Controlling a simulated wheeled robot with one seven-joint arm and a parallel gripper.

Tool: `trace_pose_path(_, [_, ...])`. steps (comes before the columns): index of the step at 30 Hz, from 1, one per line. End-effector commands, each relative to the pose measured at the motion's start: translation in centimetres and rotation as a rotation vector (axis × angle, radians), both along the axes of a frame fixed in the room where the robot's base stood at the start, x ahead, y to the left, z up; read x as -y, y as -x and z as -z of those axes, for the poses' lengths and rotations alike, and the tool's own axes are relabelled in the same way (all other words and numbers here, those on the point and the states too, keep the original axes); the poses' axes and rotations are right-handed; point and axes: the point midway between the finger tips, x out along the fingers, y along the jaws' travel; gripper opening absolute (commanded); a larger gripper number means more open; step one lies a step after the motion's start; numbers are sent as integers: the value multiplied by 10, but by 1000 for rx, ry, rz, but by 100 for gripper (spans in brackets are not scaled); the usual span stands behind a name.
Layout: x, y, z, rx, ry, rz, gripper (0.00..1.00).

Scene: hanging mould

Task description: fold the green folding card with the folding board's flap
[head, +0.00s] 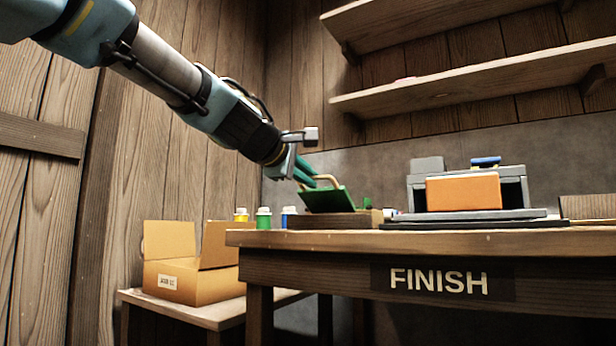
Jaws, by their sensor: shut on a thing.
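The folding board (335,220) is a low wooden block near the left end of the bench top. A green panel (328,201) stands tilted above it, and a smaller green piece (366,204) shows to its right. I cannot tell clearly which green part is the card and which is the flap. A tan bent handle (328,178) rises at the green panel's upper edge. My gripper (308,175), with teal fingers, reaches down from the upper left and is shut on this handle. The fingertips' exact contact is small and partly hidden.
An open cardboard box (190,272) sits on a lower table. A grey machine with an orange front (463,192) stands right on the bench (400,240). Shelves (470,82) hang above.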

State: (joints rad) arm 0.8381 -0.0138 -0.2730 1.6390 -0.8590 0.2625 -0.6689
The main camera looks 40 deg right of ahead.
Motion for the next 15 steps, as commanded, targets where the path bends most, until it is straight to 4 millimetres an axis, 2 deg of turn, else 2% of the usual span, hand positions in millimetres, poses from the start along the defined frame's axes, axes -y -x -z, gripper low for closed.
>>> trace_pose_path(1, [2,-1,6,-5,-8,1,0])
trace_pose_path(8, [1,-1,5,-4,-7,0,0])
trace_pose_path(9, [1,-1,5,-4,-7,0,15])
trace_pose_path(15, [1,-1,2,-2,-4,0,38])
